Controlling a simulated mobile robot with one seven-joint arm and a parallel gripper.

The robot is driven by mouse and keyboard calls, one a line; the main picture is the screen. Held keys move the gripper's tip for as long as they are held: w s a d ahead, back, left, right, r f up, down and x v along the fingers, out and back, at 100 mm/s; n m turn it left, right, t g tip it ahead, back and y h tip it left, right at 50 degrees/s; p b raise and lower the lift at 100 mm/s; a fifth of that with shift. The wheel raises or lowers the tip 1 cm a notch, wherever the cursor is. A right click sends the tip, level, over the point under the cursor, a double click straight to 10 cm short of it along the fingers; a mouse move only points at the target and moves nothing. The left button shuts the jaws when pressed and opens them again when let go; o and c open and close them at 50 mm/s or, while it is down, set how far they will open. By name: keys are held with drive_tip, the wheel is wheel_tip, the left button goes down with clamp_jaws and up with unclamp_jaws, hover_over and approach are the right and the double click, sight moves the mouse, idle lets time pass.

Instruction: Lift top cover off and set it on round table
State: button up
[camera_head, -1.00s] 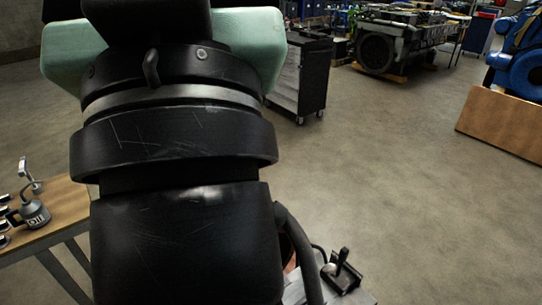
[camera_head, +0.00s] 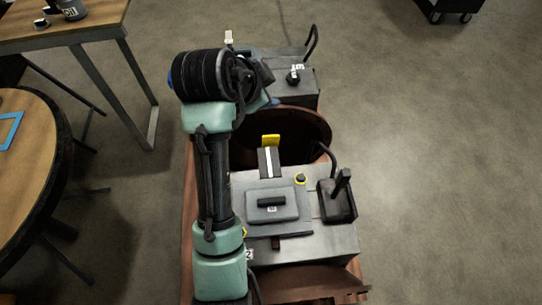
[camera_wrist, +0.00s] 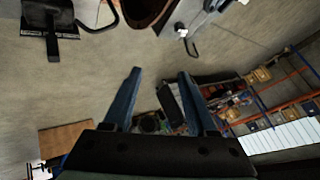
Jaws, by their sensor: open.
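The round table (camera_head: 42,170) has a wooden top with a dark rim and is cut off by the left edge of the head view.
A blue frame (camera_head: 9,130) lies on the round table. A rectangular wooden table (camera_head: 80,22) with an oil can (camera_head: 70,8) stands behind it. A wheeled cart (camera_head: 445,10) shows at the top right. Shelving (camera_wrist: 270,85) stands far off. The floor at right is clear.

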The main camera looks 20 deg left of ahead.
drive_tip(key=s+a+f+m+g+h+b, duration=0.15)
drive_tip(key=s+f+g+b, duration=0.35)
drive_tip(key=f, duration=0.9)
drive_tip(key=m+g+h, duration=0.2)
approach(271, 199)
drive_tip(key=f, duration=0.1)
drive_tip(key=d+f, duration=0.1)
drive_tip(key=shift+s+d+f+b, duration=0.15)
drive_tip(key=shift+s+f+b, duration=0.1)
drive_tip(key=shift+b, duration=0.05)
drive_tip(key=shift+w+b+x, duration=0.15)
drive_tip(key=shift+b+x, duration=0.05)
drive_tip(key=shift+x, duration=1.35)
drive_tip(key=shift+w+b+x, duration=0.15)
drive_tip(key=shift+b+x, duration=0.05)
drive_tip(key=shift+x, duration=1.35)
clamp_jaws()
drive_tip(key=shift+a+r, duration=0.1)
drive_tip(key=shift+a, duration=0.1)
